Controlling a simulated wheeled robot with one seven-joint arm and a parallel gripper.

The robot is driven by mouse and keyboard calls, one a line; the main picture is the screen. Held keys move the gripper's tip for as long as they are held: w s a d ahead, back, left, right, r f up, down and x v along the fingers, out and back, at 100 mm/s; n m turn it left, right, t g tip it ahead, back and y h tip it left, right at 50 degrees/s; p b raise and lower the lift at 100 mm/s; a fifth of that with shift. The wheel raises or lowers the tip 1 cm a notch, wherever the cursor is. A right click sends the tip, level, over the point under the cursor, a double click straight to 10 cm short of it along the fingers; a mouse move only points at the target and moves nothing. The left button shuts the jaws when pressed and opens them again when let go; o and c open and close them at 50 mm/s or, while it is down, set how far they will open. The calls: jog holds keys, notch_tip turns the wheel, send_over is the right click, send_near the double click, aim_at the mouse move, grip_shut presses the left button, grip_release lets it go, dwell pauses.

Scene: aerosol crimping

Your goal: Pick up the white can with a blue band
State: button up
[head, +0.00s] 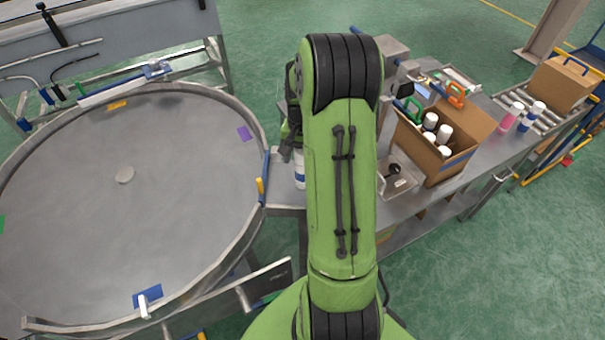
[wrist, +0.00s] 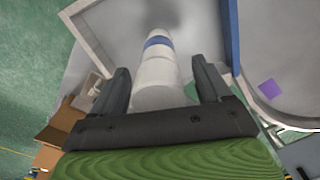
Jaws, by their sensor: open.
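The white can with a blue band (wrist: 157,70) shows in the wrist view, between the two fingers of my gripper (wrist: 161,88). The fingers are open, with a gap on each side of the can. In the head view a small part of the can (head: 300,178) shows just left of my green arm, at the end of the bench by the round table. My arm hides most of it and most of the gripper there.
A large round table (head: 70,220) with a raised rim is at the left. An open cardboard box (head: 448,165) holding several white cans stands on the bench at the right. Pink and blue-banded cans (head: 530,117) stand farther right, near a closed box (head: 560,84) on a roller conveyor.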

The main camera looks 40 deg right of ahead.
grip_shut()
dwell(0.5)
